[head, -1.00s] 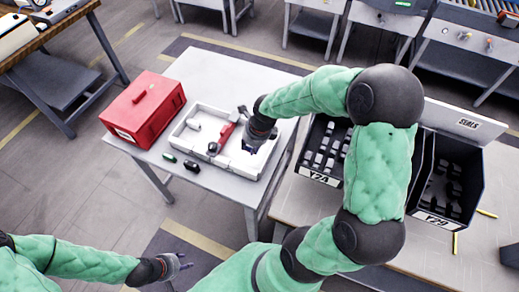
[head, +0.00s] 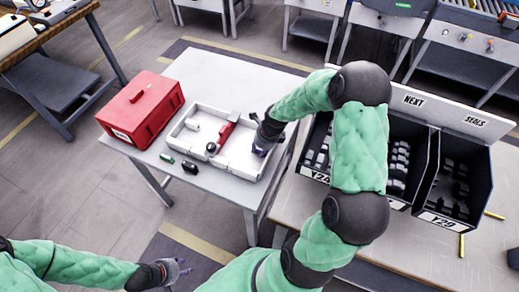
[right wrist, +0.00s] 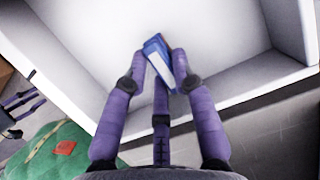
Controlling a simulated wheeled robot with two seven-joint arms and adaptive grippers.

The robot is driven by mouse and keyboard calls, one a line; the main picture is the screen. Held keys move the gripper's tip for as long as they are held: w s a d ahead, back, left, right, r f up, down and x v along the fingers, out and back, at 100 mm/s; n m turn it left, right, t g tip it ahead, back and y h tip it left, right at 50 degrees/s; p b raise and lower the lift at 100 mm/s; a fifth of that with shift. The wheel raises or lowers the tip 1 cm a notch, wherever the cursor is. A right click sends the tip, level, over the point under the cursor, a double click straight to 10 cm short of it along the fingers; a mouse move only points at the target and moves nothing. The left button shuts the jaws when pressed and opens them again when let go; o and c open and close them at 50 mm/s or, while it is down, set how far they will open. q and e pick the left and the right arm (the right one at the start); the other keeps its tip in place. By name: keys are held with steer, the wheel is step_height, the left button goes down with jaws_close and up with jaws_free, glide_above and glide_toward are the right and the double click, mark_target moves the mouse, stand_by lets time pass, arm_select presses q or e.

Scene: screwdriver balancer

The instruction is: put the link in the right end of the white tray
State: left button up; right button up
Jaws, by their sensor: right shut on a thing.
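The white tray (head: 222,172) lies on the grey table. My right gripper (head: 262,150) is over its right end in the head view. In the right wrist view my right gripper (right wrist: 160,65) is shut on a small blue piece, the link (right wrist: 157,58), inside the tray's walls (right wrist: 240,95). Whether the link touches the tray floor is hard to tell. In the head view the link is hidden by the gripper. My left gripper (head: 180,270) is away from the table at lower left, its fingers spread and empty.
A red item (head: 228,130) and a dark round-ended part (head: 211,147) are in the tray's middle. A red toolbox (head: 142,108) stands left of the tray. Green (head: 167,158) and black (head: 189,167) pieces lie in front. Dark parts bins (head: 460,190) stand to the right.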

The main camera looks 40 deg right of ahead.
steer(key=shift+f, duration=0.1)
steer(key=o, duration=0.6)
steer(key=shift+r, duration=0.4)
steer(key=p+v, duration=0.3)
steer(key=v, duration=0.8)
steer(key=shift+s+r, duration=0.1)
steer(key=shift+r, duration=0.25)
